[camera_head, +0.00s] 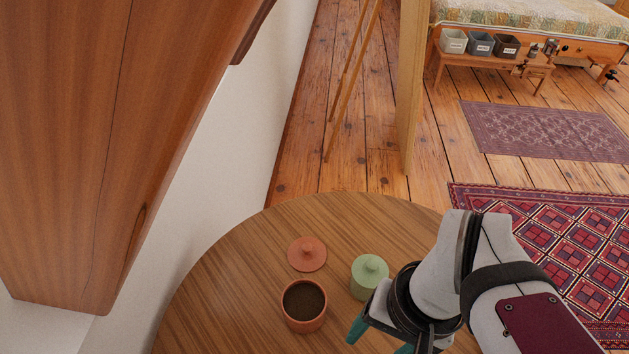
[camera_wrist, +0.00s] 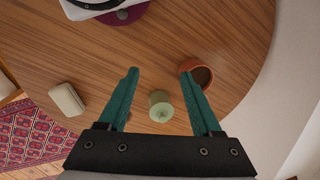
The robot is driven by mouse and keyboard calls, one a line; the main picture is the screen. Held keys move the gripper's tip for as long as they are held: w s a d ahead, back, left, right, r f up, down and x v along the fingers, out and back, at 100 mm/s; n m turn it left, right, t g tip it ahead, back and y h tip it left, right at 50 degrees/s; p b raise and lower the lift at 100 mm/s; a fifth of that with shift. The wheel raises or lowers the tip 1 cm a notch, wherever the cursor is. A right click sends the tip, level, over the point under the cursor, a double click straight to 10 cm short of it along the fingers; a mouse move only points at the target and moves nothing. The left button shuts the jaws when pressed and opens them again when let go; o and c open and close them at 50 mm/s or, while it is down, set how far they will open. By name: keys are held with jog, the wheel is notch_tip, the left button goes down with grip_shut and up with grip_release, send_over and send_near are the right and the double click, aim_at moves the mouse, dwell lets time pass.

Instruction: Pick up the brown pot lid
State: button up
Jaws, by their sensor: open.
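The brown pot lid (camera_head: 307,253), a flat terracotta disc with a round knob, lies on the round wooden table in the head view. Just in front of it stands an open terracotta pot (camera_head: 304,305) with dark contents; it also shows in the wrist view (camera_wrist: 209,75). A green lidded pot (camera_head: 369,267) stands to the lid's right, and in the wrist view (camera_wrist: 160,107) it appears between the fingers. My gripper (camera_wrist: 159,72) is open and empty above the table. In the head view it is right of the terracotta pot. I cannot make out the lid in the wrist view.
The round table (camera_head: 230,290) has bare wood left of the lid and behind it. A white wall (camera_head: 215,165) and a large timber brace (camera_head: 90,130) rise on the left. A pale block (camera_wrist: 67,99) lies on the table in the wrist view.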

jog(key=w+a+n, duration=0.3)
jog(key=w+n, duration=0.7)
jog(key=w, duration=0.3)
jog(key=n+h, duration=0.2)
jog(key=n, duration=1)
send_near(308, 246)
notch_tip(308, 246, down, 10)
jog(key=shift+s+d+f, duration=0.1)
jog(key=shift+d, duration=0.05)
grip_shut()
